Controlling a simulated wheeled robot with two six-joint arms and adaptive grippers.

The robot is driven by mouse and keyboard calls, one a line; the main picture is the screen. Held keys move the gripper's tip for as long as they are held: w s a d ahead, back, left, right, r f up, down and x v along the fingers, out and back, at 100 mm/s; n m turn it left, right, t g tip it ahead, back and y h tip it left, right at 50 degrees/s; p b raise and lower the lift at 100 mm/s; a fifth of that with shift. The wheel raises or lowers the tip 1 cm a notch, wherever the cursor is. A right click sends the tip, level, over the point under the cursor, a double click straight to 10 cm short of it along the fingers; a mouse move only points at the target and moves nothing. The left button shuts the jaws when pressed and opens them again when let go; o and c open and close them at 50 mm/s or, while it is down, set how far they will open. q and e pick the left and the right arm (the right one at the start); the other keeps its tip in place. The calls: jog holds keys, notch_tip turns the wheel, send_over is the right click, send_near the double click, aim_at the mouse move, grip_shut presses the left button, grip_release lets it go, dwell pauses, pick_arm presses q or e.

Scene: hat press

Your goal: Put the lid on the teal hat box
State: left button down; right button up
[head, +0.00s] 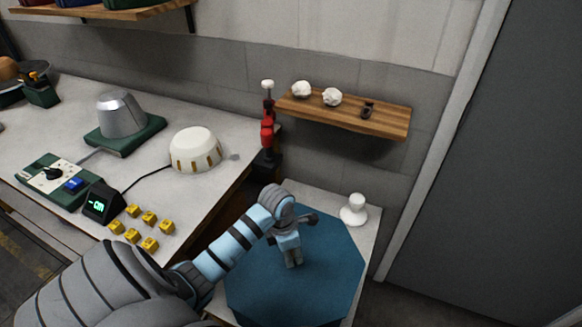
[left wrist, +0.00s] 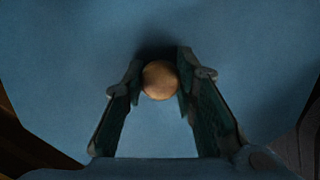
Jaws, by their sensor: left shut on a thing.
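A large teal octagonal lid (head: 325,283) lies face up over the small white side table at the lower middle of the head view. My left gripper (head: 293,261) points down at its middle. In the left wrist view a round wooden knob (left wrist: 160,80) stands between the two fingers of my left gripper (left wrist: 159,68), which are shut on it. The blue surface of the lid fills the view around it. The teal hat box is not distinguishable under the lid, so I cannot tell how the two sit together. My right gripper is not in view.
A white stand (head: 354,210) is on the side table behind the lid. The workbench (head: 212,206) at left holds a metal hat form (head: 121,114), a cream round form (head: 196,150), a control box (head: 52,180) and several yellow blocks (head: 133,210). A wooden shelf (head: 345,117) hangs above.

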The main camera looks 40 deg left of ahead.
pick_arm(q)
jog(key=c, duration=1.2)
grip_release()
notch_tip(320, 180, up, 12)
jog(key=s+a, duration=0.1)
jog(key=shift+s, duration=0.3)
jog(key=shift+f, duration=0.1)
